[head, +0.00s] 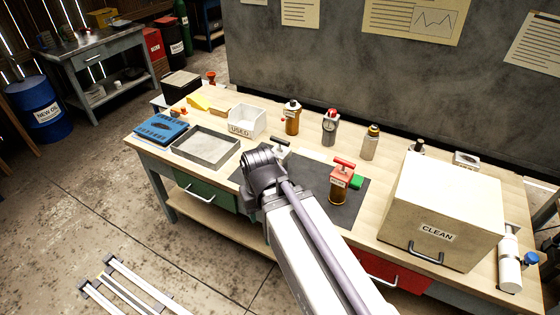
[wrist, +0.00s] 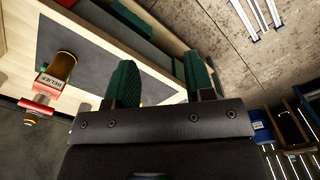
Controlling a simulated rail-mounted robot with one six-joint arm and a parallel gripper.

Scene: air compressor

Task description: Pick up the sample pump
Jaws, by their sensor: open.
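A small device with a black T-handle (head: 282,144) stands on the bench just behind my wrist in the head view; it may be the sample pump, but its lower part is hidden by my arm. A red-handled unit on an amber body (head: 340,180) stands on the dark mat, right of my arm. It also shows at the left of the wrist view (wrist: 48,85), its label reading RELIEF. My gripper (wrist: 160,82) is open, its two green fingers apart with nothing visible between them. The head view hides the fingers behind my arm.
A grey tray (head: 206,147), a white USED bin (head: 247,121) and a blue item (head: 161,129) lie left. Bottles (head: 292,118) stand along the back. A large CLEAN box (head: 440,212) fills the right side.

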